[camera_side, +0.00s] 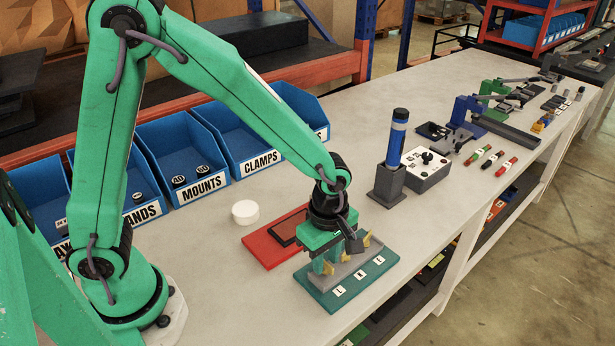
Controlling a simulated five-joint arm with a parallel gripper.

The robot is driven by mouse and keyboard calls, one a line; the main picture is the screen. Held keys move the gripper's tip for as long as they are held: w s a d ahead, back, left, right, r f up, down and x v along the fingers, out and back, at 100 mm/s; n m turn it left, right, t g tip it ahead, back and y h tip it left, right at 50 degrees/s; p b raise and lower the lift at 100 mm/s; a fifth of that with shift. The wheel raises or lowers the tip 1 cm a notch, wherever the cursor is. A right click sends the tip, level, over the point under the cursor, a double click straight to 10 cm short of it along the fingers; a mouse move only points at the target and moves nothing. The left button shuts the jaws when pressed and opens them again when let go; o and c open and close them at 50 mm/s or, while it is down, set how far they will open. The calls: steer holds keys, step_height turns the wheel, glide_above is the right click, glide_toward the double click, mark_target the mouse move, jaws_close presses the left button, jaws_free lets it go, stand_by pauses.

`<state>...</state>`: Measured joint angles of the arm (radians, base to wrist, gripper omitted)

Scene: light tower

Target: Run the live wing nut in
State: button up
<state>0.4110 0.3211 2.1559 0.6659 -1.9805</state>
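A teal plate (345,294) on the bench carries a grey block (345,272) with yellow wing nuts on it. One wing nut (328,267) shows at the block's left end and another (367,240) at its right end. White letter tags (360,273) lie along the plate's front; their letters are too small to read surely. My gripper (335,258) points down over the block, close to the wing nuts. Its fingers partly hide the block's middle, and I cannot tell whether they grip anything. A light tower (398,138) with a blue section and black top stands upright on a grey base.
A red plate (262,248) lies behind the teal plate, and a white round puck (245,212) lies left of it. A white button box (425,172) stands beside the light tower. Blue bins (180,150) line the back. The bench's front edge is close to the teal plate.

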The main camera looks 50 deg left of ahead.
steer(key=shift+f, duration=0.25)
jaws_close()
